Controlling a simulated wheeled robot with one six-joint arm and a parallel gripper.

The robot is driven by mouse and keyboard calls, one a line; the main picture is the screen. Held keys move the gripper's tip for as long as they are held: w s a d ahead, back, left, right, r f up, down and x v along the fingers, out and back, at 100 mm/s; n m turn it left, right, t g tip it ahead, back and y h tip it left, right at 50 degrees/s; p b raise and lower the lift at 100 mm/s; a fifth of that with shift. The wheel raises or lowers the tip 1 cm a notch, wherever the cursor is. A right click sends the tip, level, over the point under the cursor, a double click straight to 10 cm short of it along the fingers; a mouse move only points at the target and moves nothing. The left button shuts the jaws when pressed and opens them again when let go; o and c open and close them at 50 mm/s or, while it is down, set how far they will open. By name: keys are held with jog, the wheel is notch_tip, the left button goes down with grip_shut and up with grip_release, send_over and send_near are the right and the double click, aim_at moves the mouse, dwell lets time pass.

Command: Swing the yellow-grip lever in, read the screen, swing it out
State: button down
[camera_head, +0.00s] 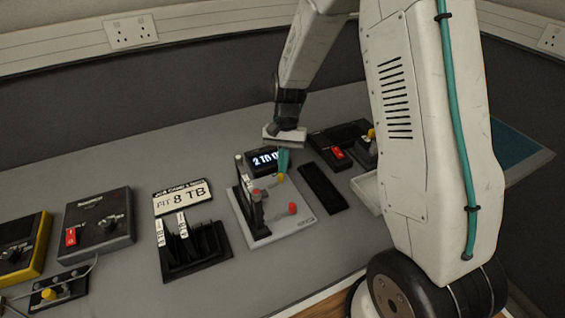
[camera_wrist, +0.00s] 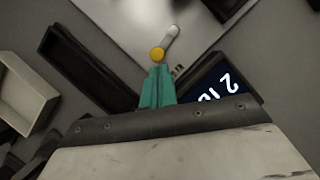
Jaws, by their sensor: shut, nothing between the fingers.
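The yellow-grip lever (camera_head: 280,178) stands on the pale test plate (camera_head: 292,222) in the middle of the bench. In the wrist view its round yellow grip (camera_wrist: 157,54) sits just beyond my fingertips, at the end of a short pale arm (camera_wrist: 171,36). My gripper (camera_head: 283,168) has teal fingers, shut and empty, beside the yellow grip; I cannot tell whether they touch it. The screen (camera_head: 265,160) stands at the back of the plate and reads "2 TO" and more, partly cut off by my gripper. In the wrist view the screen (camera_wrist: 222,88) appears upside down and partly hidden.
A red-grip lever (camera_head: 292,208) is on the same plate. A sign reading "FIT 8 TB" (camera_head: 183,196) and a black rack (camera_head: 192,250) with white-labelled pieces stand left. A black tray (camera_head: 323,188) and a box with a red switch (camera_head: 338,153) lie right.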

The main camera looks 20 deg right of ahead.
jog(key=shift+s+d+m, duration=0.2)
jog(key=shift+s+m, duration=0.1)
jog(key=shift+m, duration=0.4)
jog(key=m, duration=0.1)
jog(key=s+m+t+y, duration=0.1)
jog(key=m, duration=0.1)
jog(key=shift+s+d, duration=0.2)
jog(key=shift+s, duration=0.1)
jog(key=s+m, duration=0.1)
jog(key=m+t, duration=0.1)
jog(key=m, duration=0.1)
jog(key=shift+s+m+y, duration=0.3)
jog(key=shift+s+y, duration=0.1)
jog(key=shift+s+a+t, duration=0.1)
jog(key=shift+s+t, duration=0.2)
jog(key=shift+w+a, duration=0.1)
jog(key=shift+w, duration=0.05)
jog(key=shift+w+a, duration=0.3)
jog(key=shift+w, duration=0.25)
jog(key=shift+r, duration=0.1)
jog(key=v, duration=0.9)
jog(key=shift+d+r, duration=0.25)
jog(key=shift+r, duration=0.1)
